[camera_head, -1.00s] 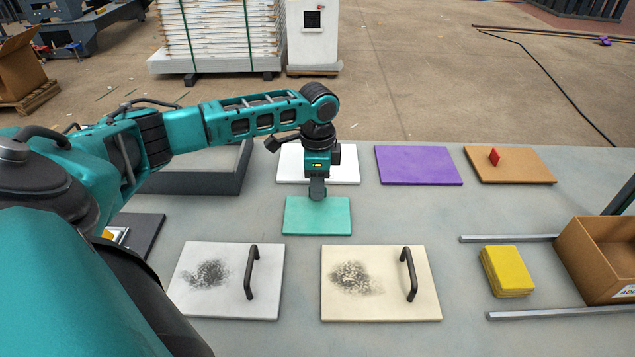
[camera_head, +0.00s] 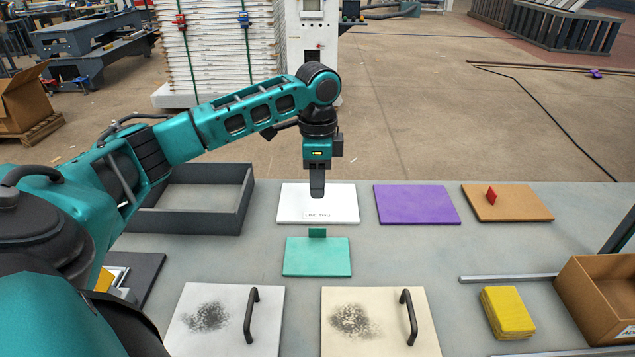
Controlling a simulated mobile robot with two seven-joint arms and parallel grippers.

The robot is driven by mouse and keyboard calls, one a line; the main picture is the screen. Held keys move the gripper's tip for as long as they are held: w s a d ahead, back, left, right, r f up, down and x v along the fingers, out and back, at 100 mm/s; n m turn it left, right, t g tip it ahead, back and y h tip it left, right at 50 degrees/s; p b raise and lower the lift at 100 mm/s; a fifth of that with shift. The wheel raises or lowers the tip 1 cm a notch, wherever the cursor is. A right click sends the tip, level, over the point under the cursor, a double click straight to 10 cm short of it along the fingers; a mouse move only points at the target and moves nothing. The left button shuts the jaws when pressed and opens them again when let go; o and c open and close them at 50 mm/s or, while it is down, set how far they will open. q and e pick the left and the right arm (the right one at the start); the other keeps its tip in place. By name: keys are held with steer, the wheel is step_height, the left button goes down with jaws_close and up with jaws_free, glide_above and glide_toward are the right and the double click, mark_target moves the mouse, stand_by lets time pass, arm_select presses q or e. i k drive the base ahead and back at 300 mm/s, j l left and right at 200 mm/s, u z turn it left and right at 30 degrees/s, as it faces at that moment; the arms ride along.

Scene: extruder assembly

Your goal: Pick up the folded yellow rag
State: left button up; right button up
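The folded yellow rag (camera_head: 507,312) lies flat on the grey table at the right, just left of the cardboard box. Nothing touches it from above. My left gripper (camera_head: 317,192) points straight down in the middle, far to the left of the rag and further back. My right gripper is not in view.
A cardboard box (camera_head: 600,295) stands right of the rag, with a metal rail (camera_head: 507,278) behind. A teal board (camera_head: 317,259) with an upright tab, a purple board (camera_head: 415,205), an orange board (camera_head: 525,205) and two smudged handled boards, white (camera_head: 200,345) and cream (camera_head: 370,345), lie around.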

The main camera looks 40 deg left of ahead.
mark_target(509, 318)
steer(key=k+l, duration=0.75)
steer(key=l, duration=0.15)
